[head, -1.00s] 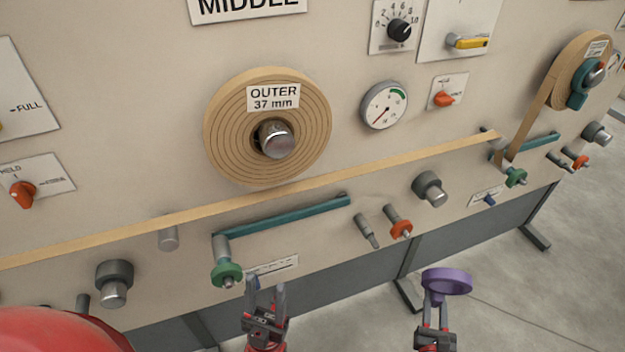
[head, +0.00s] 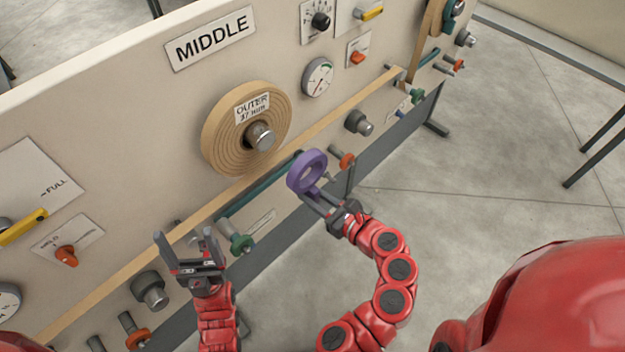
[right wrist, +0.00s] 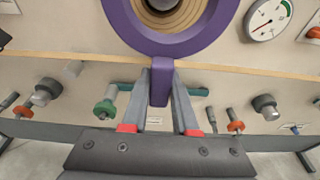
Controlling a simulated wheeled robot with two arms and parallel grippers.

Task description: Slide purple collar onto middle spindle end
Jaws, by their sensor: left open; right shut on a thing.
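The purple collar (head: 306,170) is a ring with a short tab. My right gripper (head: 334,200) is shut on the tab and holds the ring upright, in front of the panel and below right of the middle roll. In the right wrist view the collar (right wrist: 163,48) is large at the top, with the roll seen through its hole. The middle spindle end (head: 260,136) is a grey metal knob at the centre of the tan coil (head: 222,150), under the MIDDLE sign. The collar is apart from it. My left gripper (head: 188,250) is open and empty, left of the green-collared pin.
A tan strip (head: 345,108) runs across the panel below the roll. The teal arm and green-collared pin (head: 240,243), orange-collared pegs (head: 346,160) and grey knobs (head: 358,123) stick out nearby. A gauge (head: 317,77) sits right of the roll. The floor at right is open.

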